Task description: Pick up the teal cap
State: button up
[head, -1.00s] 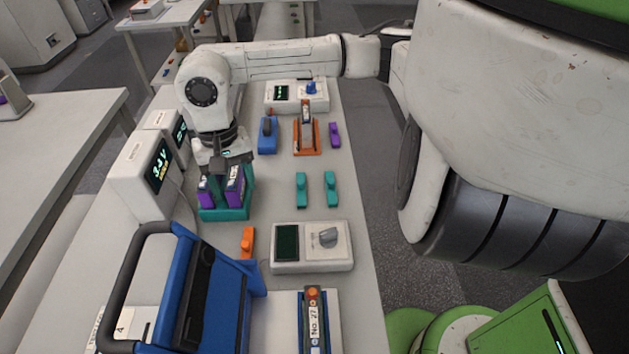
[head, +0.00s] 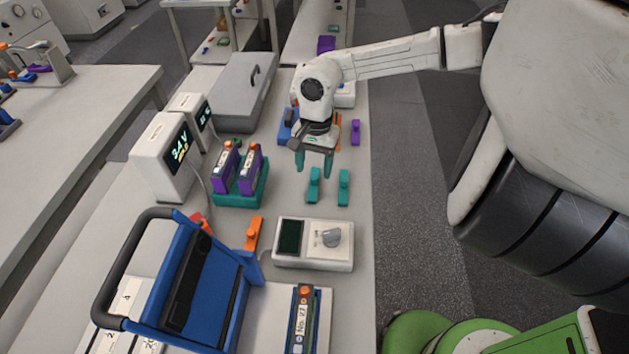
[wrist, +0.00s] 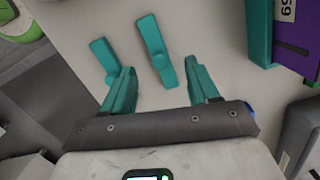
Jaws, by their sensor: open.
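Two teal caps lie side by side on the bench in the head view, a left teal cap (head: 314,188) and a right teal cap (head: 344,188). The wrist view shows one teal cap (wrist: 154,45) between my finger lines and another teal cap (wrist: 103,55) just beyond the left finger. My gripper (head: 314,166) has teal fingers pointing down, apart and empty, close above and behind the caps. I cannot tell the exact height gap.
A teal tray (head: 240,200) holding two purple battery modules (head: 250,168) stands left of the caps. A white meter with a knob (head: 313,243) is in front. A purple clip (head: 355,132) lies behind right. A grey case (head: 240,105) stands behind left. The bench edge is right of the caps.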

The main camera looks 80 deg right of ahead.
aim_at(314, 177)
jog(key=shift+a+f+p, duration=0.2)
jog(key=shift+f+p, duration=0.55)
jog(key=shift+f, duration=1.55)
grip_shut()
